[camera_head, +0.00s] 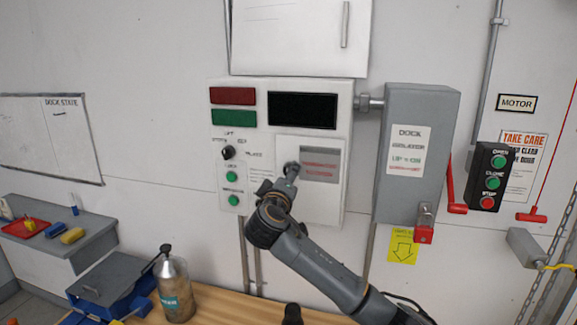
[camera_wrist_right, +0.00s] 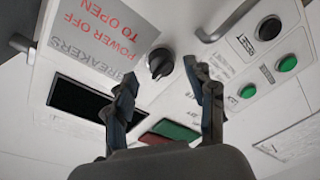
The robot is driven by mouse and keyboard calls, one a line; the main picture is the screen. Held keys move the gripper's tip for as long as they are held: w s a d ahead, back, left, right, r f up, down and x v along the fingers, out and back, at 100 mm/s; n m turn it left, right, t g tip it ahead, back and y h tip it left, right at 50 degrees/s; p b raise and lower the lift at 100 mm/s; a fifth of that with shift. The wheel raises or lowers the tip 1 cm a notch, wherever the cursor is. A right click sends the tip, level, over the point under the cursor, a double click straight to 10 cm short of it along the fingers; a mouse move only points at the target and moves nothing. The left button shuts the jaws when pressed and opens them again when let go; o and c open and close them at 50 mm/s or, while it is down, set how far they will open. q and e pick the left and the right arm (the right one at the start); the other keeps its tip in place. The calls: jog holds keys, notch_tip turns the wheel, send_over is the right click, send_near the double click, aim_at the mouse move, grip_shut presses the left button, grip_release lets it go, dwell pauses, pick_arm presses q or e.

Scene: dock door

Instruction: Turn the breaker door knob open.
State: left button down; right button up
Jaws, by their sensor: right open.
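The breaker door (camera_head: 325,203) is a pale panel with a grey label in red print, low on the right of the white control cabinet (camera_head: 215,92). In the right wrist view its label (camera_wrist_right: 105,30) reads BREAKERS, POWER OFF TO OPEN. The black door knob (camera_wrist_right: 160,63) shows beside that label, between the two fingers in the picture; I cannot tell whether they touch it. My right gripper (camera_wrist_right: 162,74) is open and faces the door. In the head view the right gripper (camera_head: 284,180) is in front of the door and hides the knob. My left gripper is not seen.
A black selector (camera_head: 228,152) and green buttons are left of the door. A grey isolator box (camera_head: 412,155) with a red lever (camera_head: 453,190) stands to the right.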

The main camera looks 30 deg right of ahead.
jog(key=shift+p+x, duration=0.35)
jog(key=shift+x, duration=1.05)
jog(key=shift+a, duration=0.1)
jog(key=c, duration=1.1)
jog(key=shift+w+a+f+m+g+h+b, duration=0.1)
jog(key=shift+m+h+b, duration=0.25)
jog(key=shift+m+b, duration=3.25)
jog(key=shift+m+g+h+b, duration=0.1)
jog(key=shift+m+h+b, duration=0.3)
jog(key=shift+m+b, duration=3.25)
jog(key=shift+a+f+m+g+h+b, duration=0.1)
jog(key=shift+m+h+b, duration=0.25)
jog(key=shift+m+b, duration=3.25)
jog(key=shift+c, duration=0.2)
jog(key=shift+r+n+b, duration=0.1)
jog(key=shift+n+b, duration=0.95)
jog(key=shift+b, duration=0.15)
